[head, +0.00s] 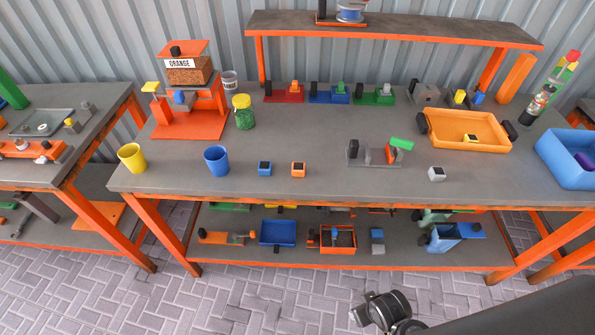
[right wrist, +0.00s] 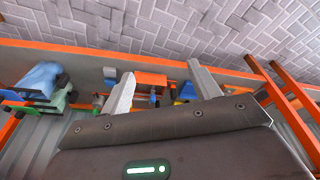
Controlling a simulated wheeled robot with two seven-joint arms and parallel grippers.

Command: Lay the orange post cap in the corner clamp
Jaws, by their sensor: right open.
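The orange post cap (head: 298,169), a small cube with a dark top, sits on the front part of the workbench (head: 330,185), right of a similar blue cap (head: 264,168). What looks like the corner clamp (head: 367,158) is a low grey fixture with a black knob, a grey post and a green-and-orange handle. It stands right of the orange cap, apart from it. My right gripper (right wrist: 162,80) is open, its two fingers spread with nothing held, and faces the lower shelf area in the right wrist view. My left gripper is not in view.
A white-grey cap (head: 437,173) sits right of the clamp. Blue (head: 217,161) and yellow (head: 132,158) cups stand at left. An orange tray (head: 467,131) and a blue bin (head: 570,158) are at right. The bench between orange cap and clamp is clear.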

